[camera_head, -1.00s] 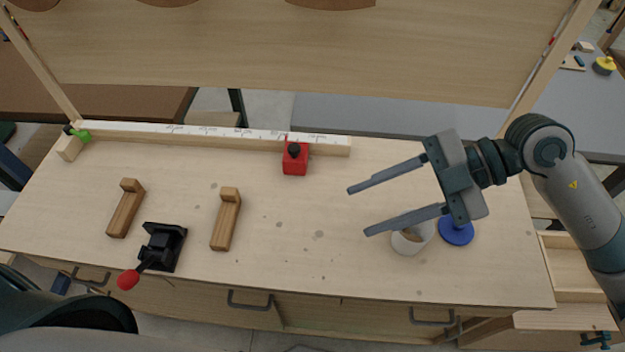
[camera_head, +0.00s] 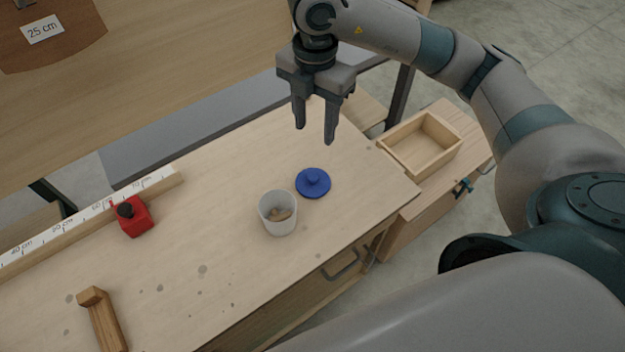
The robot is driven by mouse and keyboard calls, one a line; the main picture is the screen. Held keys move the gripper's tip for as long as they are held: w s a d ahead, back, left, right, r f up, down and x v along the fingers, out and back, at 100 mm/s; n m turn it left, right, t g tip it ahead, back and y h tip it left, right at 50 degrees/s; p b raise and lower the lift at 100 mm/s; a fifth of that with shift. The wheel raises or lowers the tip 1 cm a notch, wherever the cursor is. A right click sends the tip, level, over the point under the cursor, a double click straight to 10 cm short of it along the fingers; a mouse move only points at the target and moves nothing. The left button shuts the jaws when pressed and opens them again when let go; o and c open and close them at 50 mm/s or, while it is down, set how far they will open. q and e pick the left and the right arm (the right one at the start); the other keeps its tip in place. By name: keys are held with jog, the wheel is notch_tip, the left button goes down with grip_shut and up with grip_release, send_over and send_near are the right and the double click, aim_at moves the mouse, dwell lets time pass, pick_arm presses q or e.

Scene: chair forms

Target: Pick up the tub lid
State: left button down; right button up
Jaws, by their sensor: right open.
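The tub lid (camera_head: 313,183) is a round blue disc with a small knob on top. It lies on the wooden bench top, knob up. My right gripper (camera_head: 315,136) is above the far part of the bench, beyond the lid in the picture. Its two fingers point down, apart, with nothing between them. My left gripper is out of view.
A red block with a black knob (camera_head: 133,216) sits at the white ruler rail (camera_head: 90,222) on the left. An open wooden drawer box (camera_head: 420,145) is to the right. The bench top (camera_head: 225,240) around the lid is mostly clear.

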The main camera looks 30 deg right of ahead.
jog(key=shift+f, duration=0.15)
jog(key=p, duration=0.3)
send_over(313, 176)
jog(key=shift+s+f, duration=0.15)
jog(key=shift+f, duration=2.85)
jog(key=shift+s+f, duration=0.1)
jog(key=shift+f, duration=2.85)
jog(key=shift+f+p, duration=0.3)
jog(key=f+p, duration=0.1)
jog(key=f, duration=0.1)
jog(key=f+p, duration=0.1)
jog(key=shift+w+f, duration=0.2)
jog(key=shift+f, duration=0.6)
grip_shut()
